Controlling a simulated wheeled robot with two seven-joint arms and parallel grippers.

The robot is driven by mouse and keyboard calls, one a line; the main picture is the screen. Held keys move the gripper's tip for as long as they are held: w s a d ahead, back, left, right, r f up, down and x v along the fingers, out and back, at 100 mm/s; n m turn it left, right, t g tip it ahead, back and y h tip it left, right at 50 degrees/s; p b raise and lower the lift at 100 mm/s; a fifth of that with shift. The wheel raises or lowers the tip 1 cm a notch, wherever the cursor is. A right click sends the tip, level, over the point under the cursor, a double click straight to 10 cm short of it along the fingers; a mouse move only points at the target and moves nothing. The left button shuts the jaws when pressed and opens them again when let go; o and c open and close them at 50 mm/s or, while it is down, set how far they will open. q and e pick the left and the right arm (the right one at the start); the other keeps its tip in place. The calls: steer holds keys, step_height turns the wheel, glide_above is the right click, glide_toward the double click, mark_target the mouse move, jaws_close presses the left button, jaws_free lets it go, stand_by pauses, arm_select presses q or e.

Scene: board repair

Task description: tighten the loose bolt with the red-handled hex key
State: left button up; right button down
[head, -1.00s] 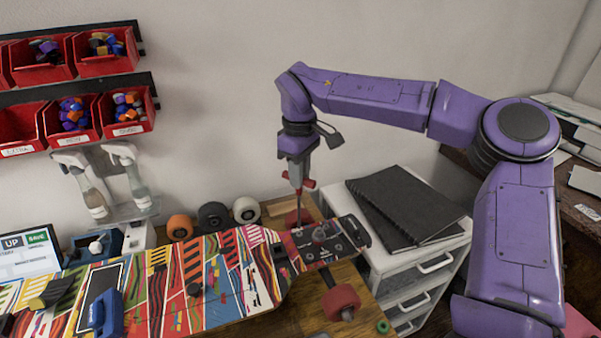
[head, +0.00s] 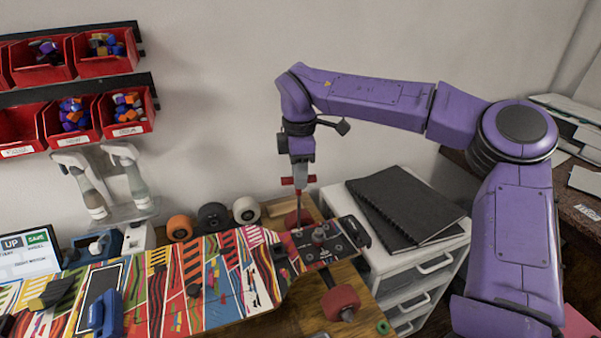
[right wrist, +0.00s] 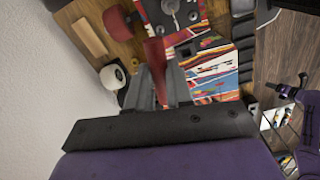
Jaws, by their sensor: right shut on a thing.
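My right gripper (head: 301,172) points down over the right end of the skateboard deck (head: 225,268) and is shut on the red-handled hex key (head: 299,182). The key is upright, with its thin shaft reaching down toward the dark metal plate (head: 335,240) on the deck. Several bolt heads show on the plate, and a grey raised one (head: 319,236) stands beside the shaft. I cannot tell whether the key's tip sits in a bolt. In the right wrist view the red handle (right wrist: 155,56) is between the fingers (right wrist: 150,88). My left gripper is not in view.
A red wheel (head: 341,302) sticks out below the deck's near edge. Orange, black and white wheels (head: 246,209) stand behind the deck. A white drawer unit (head: 400,262) with black notebooks (head: 395,203) stands close on the right. Red bins (head: 126,112) hang on the wall.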

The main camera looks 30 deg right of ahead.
steer(key=shift+n, duration=1.2)
steer(key=shift+f, duration=1)
steer(key=m, duration=0.4)
